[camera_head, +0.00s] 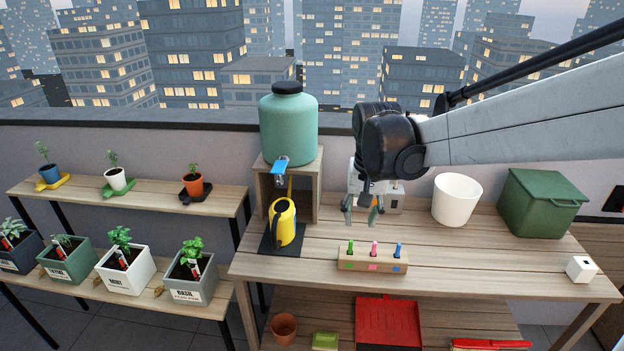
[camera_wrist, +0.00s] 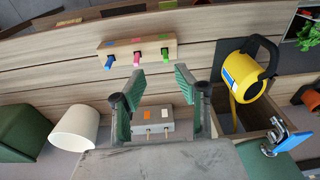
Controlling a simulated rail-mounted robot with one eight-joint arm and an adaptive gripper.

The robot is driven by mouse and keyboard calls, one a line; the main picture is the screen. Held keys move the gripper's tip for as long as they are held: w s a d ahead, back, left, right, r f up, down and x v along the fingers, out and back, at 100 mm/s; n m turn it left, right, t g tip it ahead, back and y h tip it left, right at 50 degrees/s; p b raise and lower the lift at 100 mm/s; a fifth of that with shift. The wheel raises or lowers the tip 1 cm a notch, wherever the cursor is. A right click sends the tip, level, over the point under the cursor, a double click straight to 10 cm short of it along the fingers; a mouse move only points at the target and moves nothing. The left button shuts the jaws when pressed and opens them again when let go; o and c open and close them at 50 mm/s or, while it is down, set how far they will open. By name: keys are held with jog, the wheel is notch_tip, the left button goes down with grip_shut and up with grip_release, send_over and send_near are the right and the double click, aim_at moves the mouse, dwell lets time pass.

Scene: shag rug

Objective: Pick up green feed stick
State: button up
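The green feed stick (camera_head: 350,248) stands in the left slot of a wooden holder (camera_head: 372,265) on the table. It also shows in the wrist view (camera_wrist: 165,54), at the right end of the holder. A pink stick (camera_head: 374,249) and a blue stick (camera_head: 398,250) stand in the same holder. My gripper (camera_head: 361,212) is open and empty, above the table and behind the holder in the head view. In the wrist view its two green-padded fingers (camera_wrist: 159,73) are spread apart, with the green stick beyond them and touching neither.
A yellow watering can (camera_head: 283,222) stands left of the holder, beside a teal tank (camera_head: 288,130) on a wooden stand. A small grey box (camera_wrist: 153,123) sits behind the holder. A white bucket (camera_head: 456,199) and green bin (camera_head: 542,204) stand right. The table's front right is mostly clear.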

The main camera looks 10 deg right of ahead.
aim_at(351, 241)
jog(key=w+r+g+p, duration=0.1)
jog(key=w+p, duration=0.3)
jog(key=w, duration=0.1)
jog(key=shift+m, duration=0.3)
notch_tip(351, 241, down, 8)
jog(key=shift+s+f, duration=0.1)
jog(key=shift+s, duration=0.05)
jog(key=shift+s+a+f, duration=0.1)
jog(key=shift+f, duration=1.3)
jog(key=shift+s+f, duration=0.1)
jog(key=shift+f, duration=1.25)
grip_shut()
